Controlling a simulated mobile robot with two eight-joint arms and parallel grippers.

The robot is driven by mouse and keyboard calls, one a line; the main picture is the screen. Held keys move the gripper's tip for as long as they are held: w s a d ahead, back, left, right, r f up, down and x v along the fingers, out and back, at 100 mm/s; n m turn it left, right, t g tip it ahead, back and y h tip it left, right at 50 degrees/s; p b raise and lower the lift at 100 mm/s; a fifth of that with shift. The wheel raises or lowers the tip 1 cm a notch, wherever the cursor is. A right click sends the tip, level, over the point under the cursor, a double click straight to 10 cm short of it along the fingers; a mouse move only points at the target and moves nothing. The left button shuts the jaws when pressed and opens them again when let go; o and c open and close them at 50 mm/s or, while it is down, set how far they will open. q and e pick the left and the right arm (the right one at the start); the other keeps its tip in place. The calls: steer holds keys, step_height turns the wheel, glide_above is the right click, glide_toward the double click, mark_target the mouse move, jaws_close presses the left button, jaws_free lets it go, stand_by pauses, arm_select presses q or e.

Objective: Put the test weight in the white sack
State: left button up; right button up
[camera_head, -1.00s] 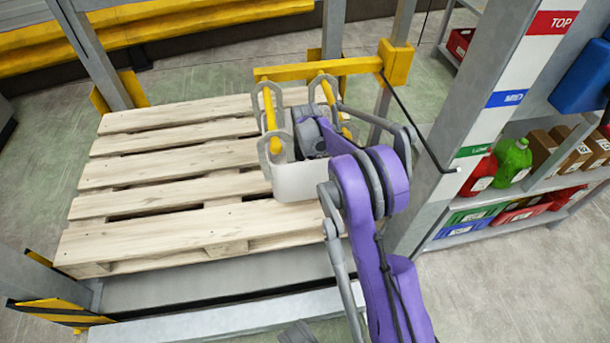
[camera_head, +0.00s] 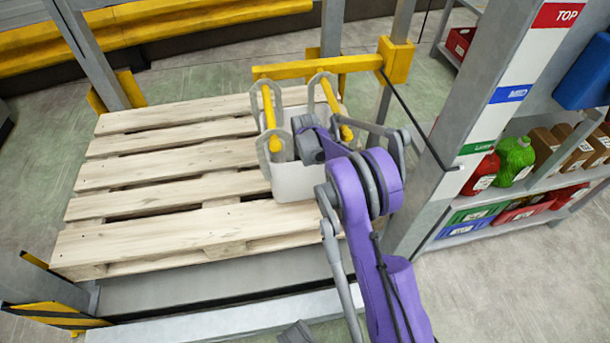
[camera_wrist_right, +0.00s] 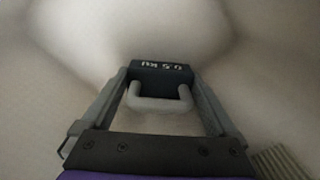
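The white sack (camera_head: 292,183) hangs open by loops on two yellow prongs, above the right part of the pallet. My right arm reaches over its near right rim, and the gripper end is down inside the sack, hidden in the head view. In the right wrist view, my right gripper (camera_wrist_right: 161,80) has its fingers on both sides of the dark test weight (camera_wrist_right: 160,68), which has a grey handle and pale "0.5 kg" lettering. The fingers appear to touch its sides. Pale sack fabric surrounds them. My left gripper is not in view.
A wooden pallet (camera_head: 165,190) lies left of and below the sack. A yellow bar (camera_head: 318,67) and grey post with a black cord stand behind and right. A shelf (camera_head: 520,185) with red and green jugs and boxes stands at right.

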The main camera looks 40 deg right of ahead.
steer(key=shift+o, duration=0.2)
step_height(320, 180, up, 13)
steer(key=p, duration=0.3)
steer(key=shift+r, duration=0.15)
steer(key=shift+r+p, duration=0.1)
steer(key=shift+p, duration=0.2)
